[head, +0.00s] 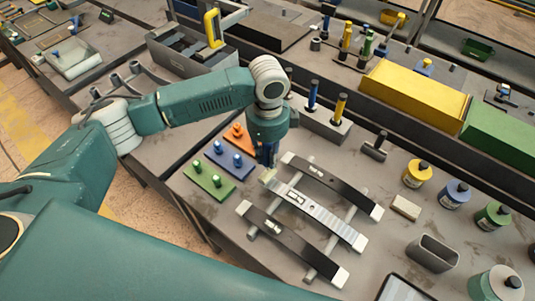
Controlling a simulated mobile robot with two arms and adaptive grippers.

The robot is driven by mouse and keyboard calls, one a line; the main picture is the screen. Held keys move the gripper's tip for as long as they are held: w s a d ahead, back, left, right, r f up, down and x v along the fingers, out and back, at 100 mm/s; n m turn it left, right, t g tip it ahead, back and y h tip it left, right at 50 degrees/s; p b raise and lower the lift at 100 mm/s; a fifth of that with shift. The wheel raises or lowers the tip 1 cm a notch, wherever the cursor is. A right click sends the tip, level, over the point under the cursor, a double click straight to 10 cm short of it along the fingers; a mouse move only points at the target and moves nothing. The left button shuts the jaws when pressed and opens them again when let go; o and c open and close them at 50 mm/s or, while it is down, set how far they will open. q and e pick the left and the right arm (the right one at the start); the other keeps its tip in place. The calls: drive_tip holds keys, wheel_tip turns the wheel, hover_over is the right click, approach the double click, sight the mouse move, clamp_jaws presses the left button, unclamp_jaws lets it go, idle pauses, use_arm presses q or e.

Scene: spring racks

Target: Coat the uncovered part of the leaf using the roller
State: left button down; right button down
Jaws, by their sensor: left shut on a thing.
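Three leaves lie side by side across a rack of grey bars on the bench. The middle leaf (325,219) is light grey along much of its length, with a small fitting near its upper-left part. The leaf behind it (335,186) and the leaf in front (288,243) are dark with pale ends. My left gripper (268,157) points down at the upper-left end of the middle leaf, shut on the roller (268,176). Only a pale part of the roller shows below the fingers; whether it touches the leaf is unclear. My right gripper is out of view.
Orange, blue and green plates (209,179) with pegs lie left of the rack. A dark T-shaped tool (375,147), a pale block (406,207), several paint jars (418,174) and a grey oval cup (432,253) stand to the right. Yellow and green boxes (415,94) stand behind.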

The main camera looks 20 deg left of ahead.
use_arm(q)
drive_tip(key=shift+f, duration=0.95)
idle(0.3)
drive_tip(key=shift+d+r, duration=0.1)
